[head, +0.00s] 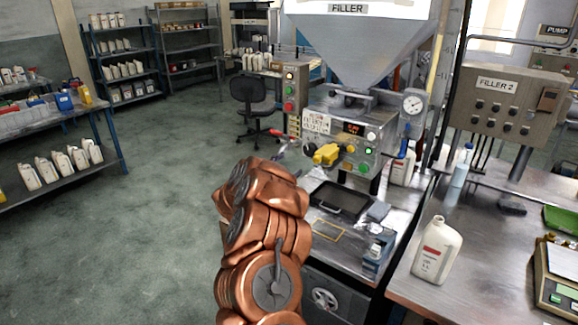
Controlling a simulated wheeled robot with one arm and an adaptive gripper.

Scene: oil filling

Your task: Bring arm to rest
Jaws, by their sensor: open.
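My copper-coloured arm rises from the bottom middle of the head view and reaches up toward the filler machine (352,118). My gripper (288,146) is at the arm's far end, small and partly hidden by the wrist. It looks open, and I see nothing held in it. It is left of the yellow valve part (327,154) on the filler's front. Whether it touches the machine I cannot tell.
A black tray (341,201) lies on the filler's bench, right of my arm. The floor (160,200) to the left is clear. Shelves with bottles stand farther back.

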